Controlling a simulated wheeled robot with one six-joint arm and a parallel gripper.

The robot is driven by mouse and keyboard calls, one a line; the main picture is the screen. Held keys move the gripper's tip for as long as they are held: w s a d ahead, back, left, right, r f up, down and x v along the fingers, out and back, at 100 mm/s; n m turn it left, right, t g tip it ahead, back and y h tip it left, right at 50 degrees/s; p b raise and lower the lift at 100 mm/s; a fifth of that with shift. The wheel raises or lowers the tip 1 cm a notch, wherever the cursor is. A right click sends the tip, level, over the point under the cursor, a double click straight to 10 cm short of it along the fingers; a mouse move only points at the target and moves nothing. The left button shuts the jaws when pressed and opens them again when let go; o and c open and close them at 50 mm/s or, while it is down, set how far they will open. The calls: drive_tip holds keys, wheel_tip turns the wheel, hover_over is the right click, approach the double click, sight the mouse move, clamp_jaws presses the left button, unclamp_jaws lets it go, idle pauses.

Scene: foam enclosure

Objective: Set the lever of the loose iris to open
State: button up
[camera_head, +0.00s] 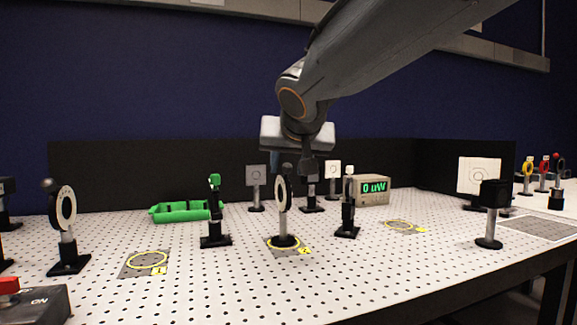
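An upright iris, a pale ring seen nearly edge-on (283,194), stands on a post with a round black base inside a yellow circle near the middle of the table. The round base suggests it is the loose one. My gripper (291,161) points down just above it and overlaps its top in the picture. Dark parts hang below the gripper body; I cannot tell fingers from lever, nor whether they touch. The lever's setting is not readable. Another iris (66,208), with a dark ball-ended lever at its upper left, stands at the left on a square black base.
Mounted optics stand close by: a green-topped one (214,212) to the left and another (348,205) to the right. Behind are a green tray (180,212) and a meter (373,189) reading 0 uW. Marked spots at left (146,263) and right (401,226) are empty.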

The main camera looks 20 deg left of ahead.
drive_tip(key=v, duration=0.7)
drive_tip(key=shift+s+r, duration=0.2)
drive_tip(key=shift+s, duration=0.1)
drive_tip(key=shift+d, duration=0.15)
drive_tip(key=shift+c, duration=0.3)
